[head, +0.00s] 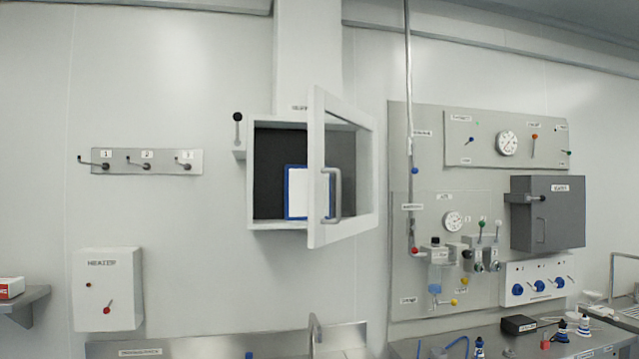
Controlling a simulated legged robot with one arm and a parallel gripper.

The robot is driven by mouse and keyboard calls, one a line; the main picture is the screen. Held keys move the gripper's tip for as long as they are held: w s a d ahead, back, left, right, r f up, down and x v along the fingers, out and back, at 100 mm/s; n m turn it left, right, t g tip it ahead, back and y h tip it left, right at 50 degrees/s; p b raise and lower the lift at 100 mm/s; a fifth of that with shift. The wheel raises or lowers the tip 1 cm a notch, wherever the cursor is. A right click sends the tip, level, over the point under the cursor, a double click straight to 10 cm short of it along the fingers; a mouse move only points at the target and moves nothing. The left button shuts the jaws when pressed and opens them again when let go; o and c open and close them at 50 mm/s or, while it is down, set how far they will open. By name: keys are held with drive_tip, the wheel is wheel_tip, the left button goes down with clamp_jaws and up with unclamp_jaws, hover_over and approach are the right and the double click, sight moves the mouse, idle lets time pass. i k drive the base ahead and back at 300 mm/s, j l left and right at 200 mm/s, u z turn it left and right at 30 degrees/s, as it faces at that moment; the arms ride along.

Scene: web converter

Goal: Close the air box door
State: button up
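The air box (281,122) is a pale cabinet on the wall near the middle of the head view. Its dark inside shows, with a blue-framed white panel (296,192) in it. The air box door (345,112) has a pale frame and a clear pane. It stands open, swung out from the box's right side toward me. A grey vertical handle (336,195) sits on the door near its free edge. A black-knobbed lever (238,130) is on the wall just left of the box. My gripper is not in view.
A control panel (397,285) with gauges, valves and a dark grey box (560,210) is on the right wall. A white switch box (108,262) and a rail with several hooks (196,161) are on the left. Counters (190,347) run along the bottom. The wall below the door is bare.

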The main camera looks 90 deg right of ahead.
sight(321, 232)
drive_tip(key=z, duration=3.3)
